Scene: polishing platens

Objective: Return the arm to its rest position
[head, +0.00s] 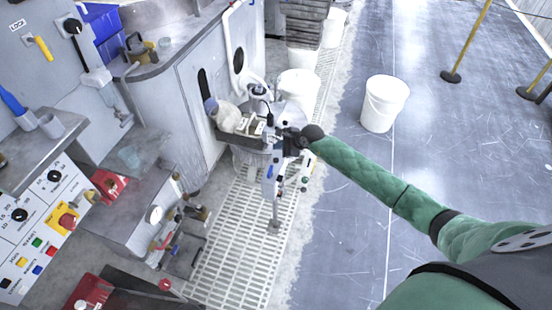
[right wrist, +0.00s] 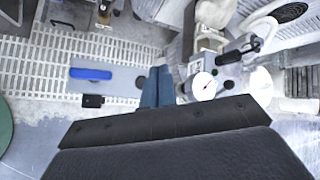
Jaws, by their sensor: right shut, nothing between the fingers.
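My right arm, in a green sleeve, reaches in from the lower right of the head view. It is stretched out toward the machine cabinet. My right gripper (head: 287,141) is at its far end, small and partly lost against the equipment behind it. In the right wrist view its bluish fingers (right wrist: 157,87) are together past the dark plate, with nothing held between them. A round white dial gauge (right wrist: 204,86) shows just right of the fingers in that view; I cannot tell whether they touch it. My left gripper is not in view.
A grey cabinet (head: 205,105) and a control panel (head: 38,235) with coloured buttons stand at the left. A shelf with a bottle (head: 226,117) is beside the gripper. A white bucket (head: 384,103) stands on the floor. The grey floor right of the grating (head: 235,240) is mostly clear.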

